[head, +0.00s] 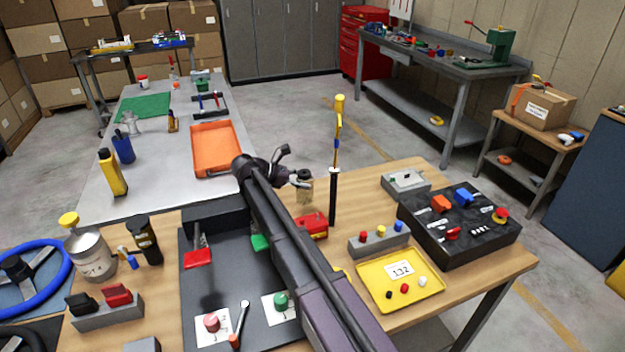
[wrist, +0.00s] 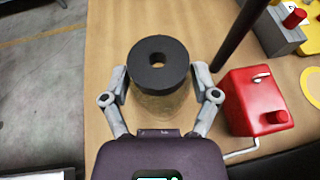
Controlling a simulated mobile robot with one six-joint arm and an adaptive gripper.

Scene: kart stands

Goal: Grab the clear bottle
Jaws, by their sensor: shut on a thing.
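The clear bottle (head: 305,190) stands upright near the back edge of the wooden table, just left of a dark upright post. In the wrist view the clear bottle (wrist: 160,106) is seen from above, with a wide black cap that has a round hole in its middle. My gripper (wrist: 160,77) has one finger on each side of the bottle, shut on it just below the cap. In the head view my gripper (head: 298,180) reaches the bottle from the left. Whether the bottle's base touches the table cannot be told.
A red box (wrist: 256,102) with a bent metal rod sits close to the right of the bottle. The dark post (head: 333,197) with a yellow top rises beside it. A yellow tray (head: 373,291) and a black control box (head: 440,245) lie to the right.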

